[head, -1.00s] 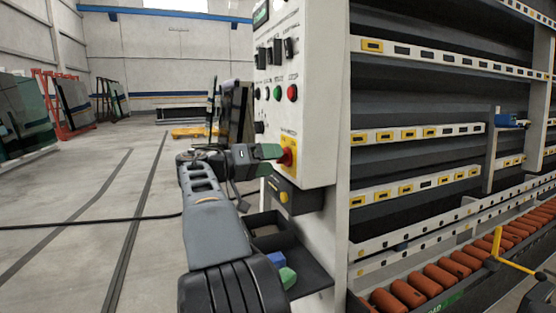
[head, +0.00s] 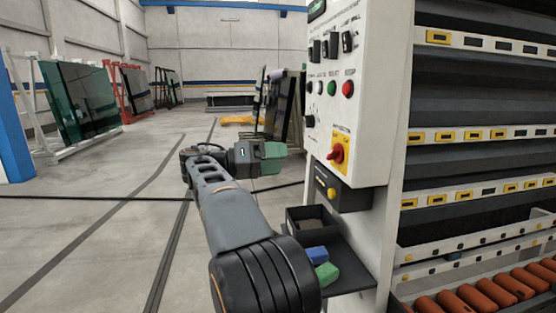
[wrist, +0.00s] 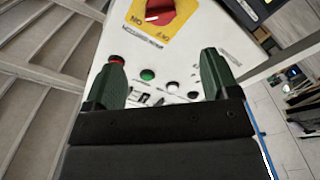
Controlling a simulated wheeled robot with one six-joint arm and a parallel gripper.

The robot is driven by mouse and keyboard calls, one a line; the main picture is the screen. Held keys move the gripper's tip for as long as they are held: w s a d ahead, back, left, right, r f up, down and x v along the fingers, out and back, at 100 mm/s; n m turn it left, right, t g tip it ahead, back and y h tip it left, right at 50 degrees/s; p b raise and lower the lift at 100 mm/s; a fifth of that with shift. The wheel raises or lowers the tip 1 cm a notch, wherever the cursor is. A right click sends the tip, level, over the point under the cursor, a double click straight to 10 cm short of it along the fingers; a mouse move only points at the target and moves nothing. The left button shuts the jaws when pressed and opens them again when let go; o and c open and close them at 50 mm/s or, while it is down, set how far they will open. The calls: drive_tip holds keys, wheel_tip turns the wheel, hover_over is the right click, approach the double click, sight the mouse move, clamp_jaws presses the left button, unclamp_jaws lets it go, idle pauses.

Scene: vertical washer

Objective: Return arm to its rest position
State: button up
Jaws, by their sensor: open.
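My gripper (head: 272,156) is at the end of my raised arm in the head view, just left of the white control panel (head: 375,100), with a visible gap to it. In the wrist view its two green fingers (wrist: 160,85) stand wide apart with nothing between them. The red rotary switch on a yellow plate (head: 338,152) is on the lower panel, to the right of the fingers. The switch also shows at the top of the wrist view (wrist: 158,10), ahead of the fingers and apart from them.
A dark shelf (head: 350,272) below the panel carries a black open box (head: 310,222), a blue block (head: 316,254) and a green block (head: 327,273). Orange rollers (head: 490,290) lie at lower right. Glass racks (head: 85,100) stand at the left. The floor (head: 90,230) on the left is mostly clear.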

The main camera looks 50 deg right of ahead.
idle(0.4)
drive_tip(key=s+a+f+n+t+y+p, duration=0.2)
drive_tip(key=a+n+t+y+p, duration=0.5)
drive_tip(key=a+p, duration=0.5)
drive_tip(key=s+a+f+n+t+y+p, duration=0.2)
drive_tip(key=a+n+t+y+p, duration=0.5)
drive_tip(key=a+p, duration=0.6)
drive_tip(key=a+f+n, duration=0.1)
drive_tip(key=a+n, duration=0.1)
drive_tip(key=shift+s+a+f, duration=0.2)
drive_tip(key=shift+s+a, duration=0.05)
drive_tip(key=shift+a, duration=0.15)
